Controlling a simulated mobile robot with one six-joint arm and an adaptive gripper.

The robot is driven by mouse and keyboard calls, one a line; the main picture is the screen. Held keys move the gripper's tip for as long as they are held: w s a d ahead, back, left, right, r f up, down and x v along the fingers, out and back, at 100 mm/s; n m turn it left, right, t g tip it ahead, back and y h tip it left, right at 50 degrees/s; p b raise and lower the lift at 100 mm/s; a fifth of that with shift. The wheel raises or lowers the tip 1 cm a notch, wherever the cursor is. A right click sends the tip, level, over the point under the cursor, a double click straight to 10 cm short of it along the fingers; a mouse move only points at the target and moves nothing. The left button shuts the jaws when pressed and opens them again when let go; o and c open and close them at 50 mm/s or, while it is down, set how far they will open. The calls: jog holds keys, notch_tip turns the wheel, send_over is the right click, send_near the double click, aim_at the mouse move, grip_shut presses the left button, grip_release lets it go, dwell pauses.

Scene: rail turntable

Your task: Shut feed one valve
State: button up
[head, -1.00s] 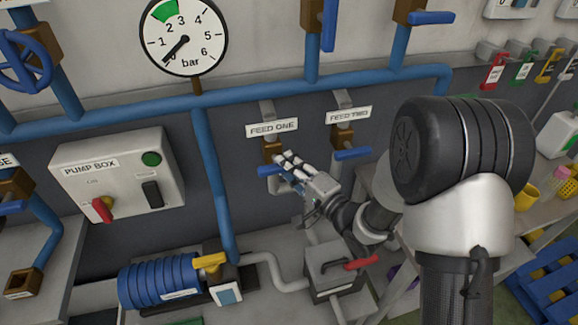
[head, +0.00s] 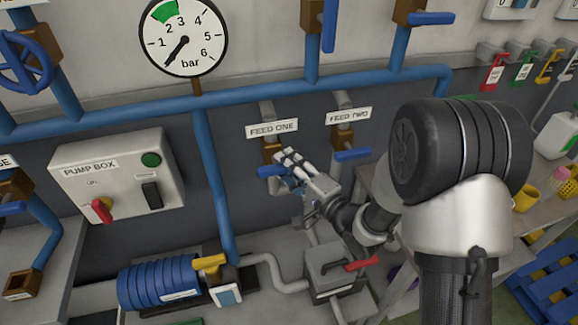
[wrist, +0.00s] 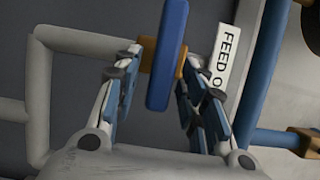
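The feed one valve has a brown body (head: 272,152) under the FEED ONE label (head: 272,128), with a blue lever handle (head: 267,171). In the wrist view the handle (wrist: 167,60) stands between the fingers of my gripper (wrist: 160,75), running along the length of the FEED ONE label (wrist: 224,60). Gaps show on both sides, and the fingers are open. In the head view my gripper (head: 283,166) is at the valve and hides part of it.
The feed two valve's blue handle (head: 352,155) is close on the right. The pump box (head: 118,172) is on the left. Below are a blue motor (head: 160,283) and a red-handled valve (head: 362,264). The pressure gauge (head: 184,37) needle points low, below 1.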

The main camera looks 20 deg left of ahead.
jog(key=v, duration=1.2)
dwell(0.3)
